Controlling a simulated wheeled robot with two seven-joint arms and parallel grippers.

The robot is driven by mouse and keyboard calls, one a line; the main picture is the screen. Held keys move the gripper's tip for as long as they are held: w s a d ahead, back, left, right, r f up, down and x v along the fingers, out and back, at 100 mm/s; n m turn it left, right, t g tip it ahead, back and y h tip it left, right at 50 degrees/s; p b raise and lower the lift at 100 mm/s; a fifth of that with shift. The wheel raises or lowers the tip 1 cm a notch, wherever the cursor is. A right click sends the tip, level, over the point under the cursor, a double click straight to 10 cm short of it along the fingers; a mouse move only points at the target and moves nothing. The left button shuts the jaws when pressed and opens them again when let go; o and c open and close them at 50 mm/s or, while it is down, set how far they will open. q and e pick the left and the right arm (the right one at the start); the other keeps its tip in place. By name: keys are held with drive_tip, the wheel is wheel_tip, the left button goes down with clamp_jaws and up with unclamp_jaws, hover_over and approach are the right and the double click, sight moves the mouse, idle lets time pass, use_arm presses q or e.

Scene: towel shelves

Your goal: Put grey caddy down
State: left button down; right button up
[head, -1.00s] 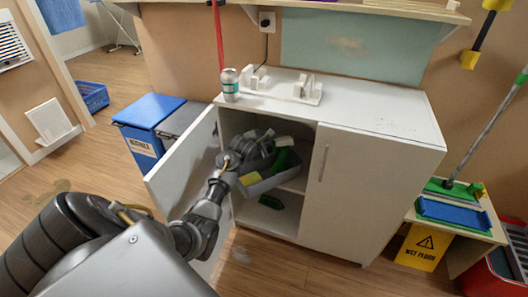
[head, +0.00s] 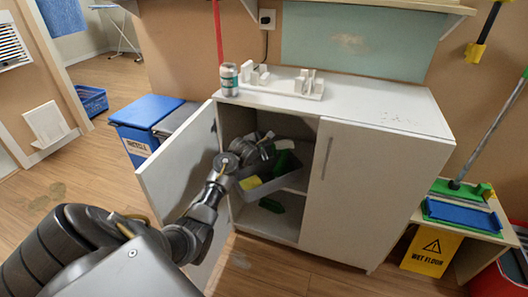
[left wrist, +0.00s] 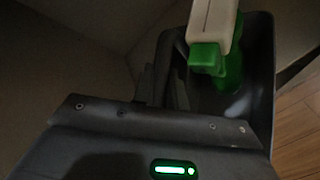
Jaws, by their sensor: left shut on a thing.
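The grey caddy (head: 268,186) is inside the open left half of the white cabinet, at the level of the inner shelf (head: 298,182). Whether the caddy touches the shelf cannot be told. My right gripper is not in view.
The open cabinet door (head: 178,165) stands left of my forearm; the closed right door (head: 345,190) is on the other side. A dark green object (head: 271,204) lies below the caddy. A can (head: 229,79) stands on the cabinet top.

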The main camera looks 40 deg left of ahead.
use_arm(q)
drive_tip(key=c, duration=1.8)
unclamp_jaws()
drive_tip(key=shift+d+f, duration=0.1)
drive_tip(key=shift+f, duration=0.25)
drive_tip(key=o, duration=0.4)
drive_tip(key=shift+r, duration=0.1)
